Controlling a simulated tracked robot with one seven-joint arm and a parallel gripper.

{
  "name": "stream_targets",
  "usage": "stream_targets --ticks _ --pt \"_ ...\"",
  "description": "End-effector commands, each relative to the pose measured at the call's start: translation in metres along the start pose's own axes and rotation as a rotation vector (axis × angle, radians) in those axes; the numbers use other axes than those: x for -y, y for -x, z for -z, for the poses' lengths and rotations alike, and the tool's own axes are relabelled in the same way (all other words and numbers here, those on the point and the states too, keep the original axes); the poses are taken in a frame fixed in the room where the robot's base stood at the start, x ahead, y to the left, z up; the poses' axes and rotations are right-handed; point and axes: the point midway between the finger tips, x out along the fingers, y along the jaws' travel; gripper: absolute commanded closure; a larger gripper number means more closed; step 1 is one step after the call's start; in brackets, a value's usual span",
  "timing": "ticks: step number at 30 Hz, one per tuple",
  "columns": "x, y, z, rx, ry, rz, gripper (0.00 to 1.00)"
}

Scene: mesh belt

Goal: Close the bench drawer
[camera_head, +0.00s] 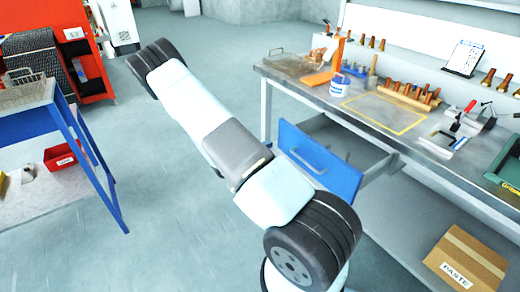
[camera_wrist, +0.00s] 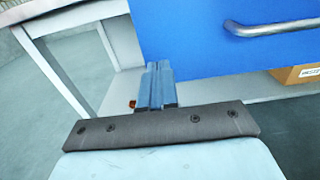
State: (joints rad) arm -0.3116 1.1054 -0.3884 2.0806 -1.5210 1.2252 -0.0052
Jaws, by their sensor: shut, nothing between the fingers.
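The bench drawer (camera_head: 318,165) has a blue front with a grey bar handle (camera_head: 308,161). It stands pulled out from under the workbench (camera_head: 372,112), and its grey inside shows behind the front. In the wrist view the blue drawer front (camera_wrist: 205,40) fills the upper right, with its handle (camera_wrist: 270,27) at the top right edge. My gripper (camera_wrist: 159,68) is shut and empty. Its tips appear near the lower left part of the drawer front; I cannot tell whether they touch it. In the head view my arm hides the gripper.
A cardboard box (camera_head: 466,262) marked PASTE sits low under the bench. Tools and brass parts stand on the bench top. A blue-framed table (camera_head: 88,150) holding a red bin (camera_head: 62,156) is at the left. Grey floor (camera_head: 150,215) lies clear between it and my arm.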

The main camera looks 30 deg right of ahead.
Motion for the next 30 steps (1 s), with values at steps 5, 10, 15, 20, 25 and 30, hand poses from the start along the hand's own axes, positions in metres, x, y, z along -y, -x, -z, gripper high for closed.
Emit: stream_targets --ticks 5,10,15,20,25,30 --pt "0.001 -0.03 0.0 0.001 -0.001 0.003 1.0" --pt "0.001 -0.047 0.0 0.0 0.0 0.002 1.0" --pt "0.001 -0.054 0.0 0.0 0.0 0.001 1.0" --pt "0.001 -0.054 0.0 0.0 0.0 0.001 1.0" --pt "0.002 -0.069 0.0 0.001 0.0 0.003 1.0" --pt "-0.001 -0.059 0.0 0.0 -0.001 -0.004 1.0"
